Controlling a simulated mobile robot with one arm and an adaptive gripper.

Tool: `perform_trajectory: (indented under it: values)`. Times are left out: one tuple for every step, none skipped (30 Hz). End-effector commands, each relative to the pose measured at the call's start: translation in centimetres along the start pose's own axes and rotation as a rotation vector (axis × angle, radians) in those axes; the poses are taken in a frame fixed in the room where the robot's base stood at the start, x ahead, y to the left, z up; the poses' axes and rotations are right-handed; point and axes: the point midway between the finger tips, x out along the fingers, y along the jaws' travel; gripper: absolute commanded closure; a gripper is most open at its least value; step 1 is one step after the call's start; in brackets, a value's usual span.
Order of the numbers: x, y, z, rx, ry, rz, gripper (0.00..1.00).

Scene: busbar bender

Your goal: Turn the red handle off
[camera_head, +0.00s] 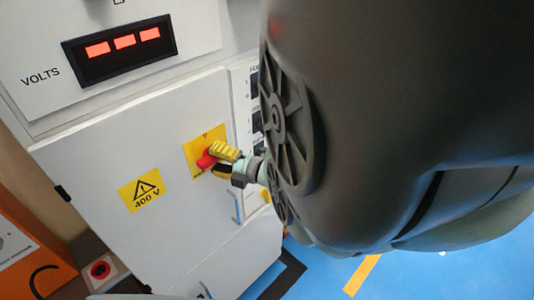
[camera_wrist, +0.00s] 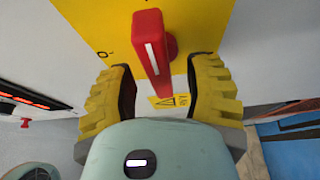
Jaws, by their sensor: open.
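The red handle (camera_wrist: 152,50) sits on a yellow plate (camera_wrist: 210,22) on a pale cabinet door. In the wrist view it has a white line along it and stands between and just beyond my gripper's two yellow ridged fingers. My gripper (camera_wrist: 160,95) is open, with a finger on each side and gaps to the handle. In the head view the red handle (camera_head: 207,160) is partly hidden by my gripper (camera_head: 222,160), which is up against the plate area. Whether a finger touches the handle is hard to tell there.
The cabinet door (camera_head: 100,160) carries a yellow 400 V warning label (camera_head: 142,189) and a door handle (camera_head: 236,206). A lit VOLTS display (camera_head: 118,48) is above. An orange machine (camera_head: 30,245) and a red button (camera_head: 100,269) are at lower left. Blue floor (camera_head: 345,270) is lower right.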

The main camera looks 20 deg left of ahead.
Motion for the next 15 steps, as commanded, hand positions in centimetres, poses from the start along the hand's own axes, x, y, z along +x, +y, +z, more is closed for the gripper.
perform_trajectory:
  values:
    - [-0.2,-0.1,0.8,0.000,-0.025,0.003,0.50]
    - [0.1,0.0,0.8,0.000,-0.025,0.004,0.50]
    - [0.3,0.0,0.8,0.000,-0.025,0.004,0.50]
    - [0.5,0.0,0.9,0.000,-0.026,0.003,0.50]
    - [0.6,0.0,0.9,0.000,-0.026,0.003,0.50]
    - [0.8,0.0,0.9,0.000,-0.026,0.003,0.50]
    - [0.8,0.0,0.9,0.000,-0.027,0.002,0.50]
    - [0.9,0.0,0.9,0.000,-0.027,0.002,0.50]
    - [0.9,0.0,0.9,0.000,-0.027,0.002,0.50]
    - [0.9,0.0,0.9,0.000,-0.027,0.002,0.50]
    - [0.9,0.0,0.9,0.000,-0.027,0.001,0.50]
    - [0.9,0.0,0.9,0.000,-0.027,0.001,0.50]
    - [0.9,0.0,0.9,0.000,-0.027,0.001,0.50]
    - [0.9,0.0,0.9,0.000,-0.027,0.001,0.50]
    - [0.9,0.0,0.9,0.000,-0.027,0.001,0.44]
